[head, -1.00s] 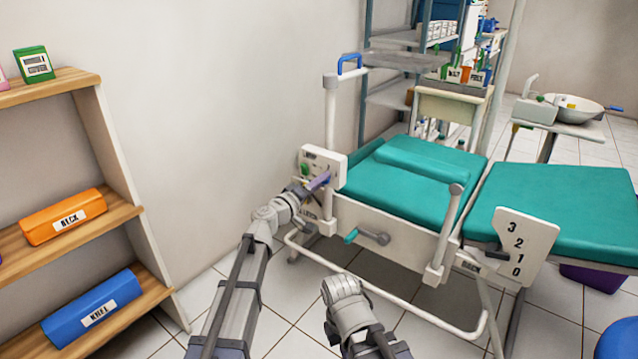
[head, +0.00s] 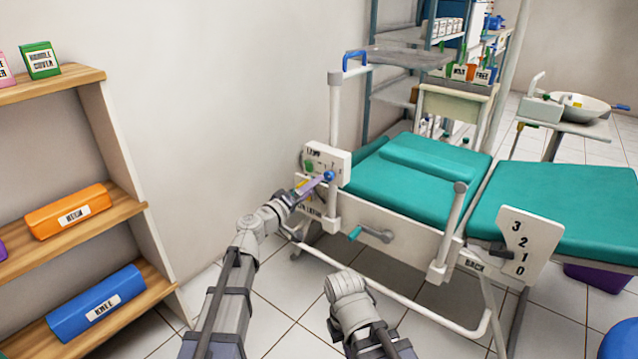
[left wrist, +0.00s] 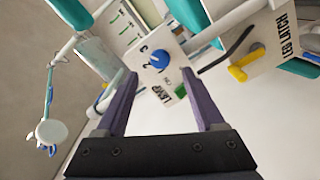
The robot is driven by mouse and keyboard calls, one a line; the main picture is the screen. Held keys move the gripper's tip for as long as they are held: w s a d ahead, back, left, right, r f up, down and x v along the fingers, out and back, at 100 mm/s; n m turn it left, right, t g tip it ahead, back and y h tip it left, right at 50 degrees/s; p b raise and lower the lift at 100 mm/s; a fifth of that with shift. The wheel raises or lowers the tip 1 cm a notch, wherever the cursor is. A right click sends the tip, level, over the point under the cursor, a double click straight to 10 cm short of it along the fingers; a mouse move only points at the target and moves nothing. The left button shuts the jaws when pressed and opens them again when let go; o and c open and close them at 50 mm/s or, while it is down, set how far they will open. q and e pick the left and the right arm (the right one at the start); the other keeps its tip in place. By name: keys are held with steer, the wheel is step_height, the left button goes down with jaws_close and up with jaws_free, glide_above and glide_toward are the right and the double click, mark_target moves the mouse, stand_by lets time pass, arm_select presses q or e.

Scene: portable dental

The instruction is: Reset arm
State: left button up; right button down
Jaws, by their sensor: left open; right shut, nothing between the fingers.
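My left gripper (head: 308,187) is open, close in front of the white lamp control panel (head: 327,163) on the near left end of the teal dental chair (head: 415,185). The panel carries a blue knob and a green piece. In the left wrist view the blue knob (left wrist: 159,59) lies beyond and between the two purple fingers (left wrist: 163,95), and nothing is held. A yellow lever (left wrist: 238,73) on a plate lettered LEG LATCH is to the right there. My right arm shows at the bottom middle of the head view, its gripper (head: 347,285) pointing away with fingers hidden.
A wooden shelf (head: 130,212) with an orange roll (head: 68,212) and a blue roll (head: 97,302) stands at the left. A white plate numbered 3 to 0 (head: 521,243) is on the chair's side. Tiled floor (head: 275,328) is open between shelf and chair.

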arm_select(q)
steer(key=shift+v, duration=1)
steer(key=s+d+f+m+g+y, duration=0.2)
steer(key=s+f+m+g, duration=0.45)
steer(key=s+f, duration=0.65)
steer(key=s+a+f+n+g+y, duration=0.2)
steer(key=s+a+f+g+y, duration=0.6)
steer(key=s+a, duration=0.55)
steer(key=s+d+r+m+y+p, duration=0.2)
steer(key=s+d+r+m+p, duration=0.3)
steer(key=d+r+p, duration=0.5)
step_height(320, 180, up, 35)
steer(key=n+p, duration=0.1)
steer(key=p, duration=3.5)
steer(key=shift+s+d, duration=0.45)
